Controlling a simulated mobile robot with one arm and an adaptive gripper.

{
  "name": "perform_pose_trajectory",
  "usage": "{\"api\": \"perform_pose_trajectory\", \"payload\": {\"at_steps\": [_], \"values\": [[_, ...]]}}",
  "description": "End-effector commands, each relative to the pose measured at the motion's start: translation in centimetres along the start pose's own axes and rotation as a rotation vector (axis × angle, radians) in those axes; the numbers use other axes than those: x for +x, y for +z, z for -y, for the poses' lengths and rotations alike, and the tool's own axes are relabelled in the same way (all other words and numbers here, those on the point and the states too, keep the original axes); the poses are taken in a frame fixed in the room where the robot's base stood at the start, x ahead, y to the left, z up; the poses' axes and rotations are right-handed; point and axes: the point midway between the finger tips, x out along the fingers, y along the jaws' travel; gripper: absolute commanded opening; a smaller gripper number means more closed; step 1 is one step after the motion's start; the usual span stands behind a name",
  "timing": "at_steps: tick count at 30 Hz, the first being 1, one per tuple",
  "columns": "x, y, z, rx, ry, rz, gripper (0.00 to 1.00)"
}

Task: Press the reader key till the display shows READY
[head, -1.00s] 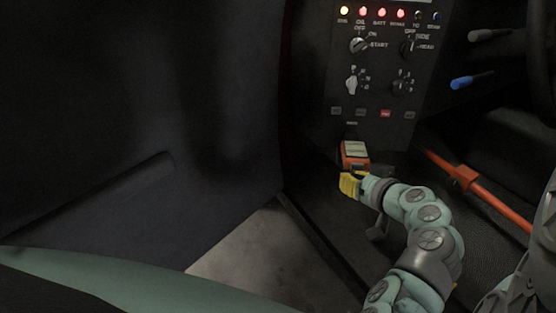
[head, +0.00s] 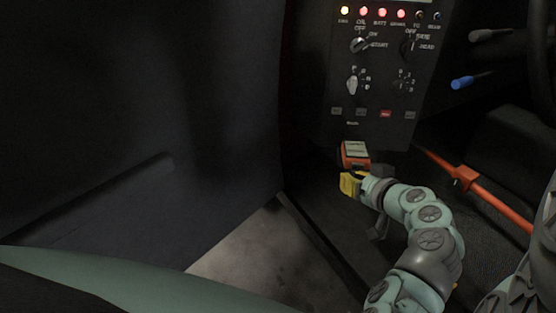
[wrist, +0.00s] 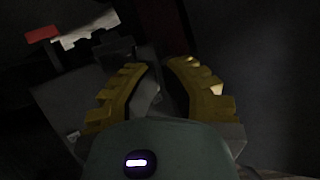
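An orange device with a pale face (head: 355,150), which looks like the reader, sits just below the control panel in the head view. Any text on its face is too small to read, and I cannot make out its key. My gripper (head: 350,184) has yellow fingers just below the device; whether they touch it I cannot tell. In the wrist view my gripper's fingers (wrist: 159,66) stand apart with a dark gap and nothing clearly held between them. A red and pale piece (wrist: 86,29) shows at upper left there, beyond the fingers; it may be the same device.
The black control panel (head: 375,75) with lit lamps, knobs and small buttons rises above the device. An orange-red bar (head: 490,197) runs at the right, below a blue-tipped lever (head: 466,82). A dark wall (head: 140,110) fills the left; grey floor (head: 255,255) shows beneath.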

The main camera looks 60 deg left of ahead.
Motion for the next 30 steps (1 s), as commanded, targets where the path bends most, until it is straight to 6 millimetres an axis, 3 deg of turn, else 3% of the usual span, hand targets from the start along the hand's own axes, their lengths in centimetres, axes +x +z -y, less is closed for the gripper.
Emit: {"api": "perform_pose_trajectory", "payload": {"at_steps": [30], "values": [[0.74,-0.4,-0.32,-0.001,-0.002,0.0,0.0]]}}
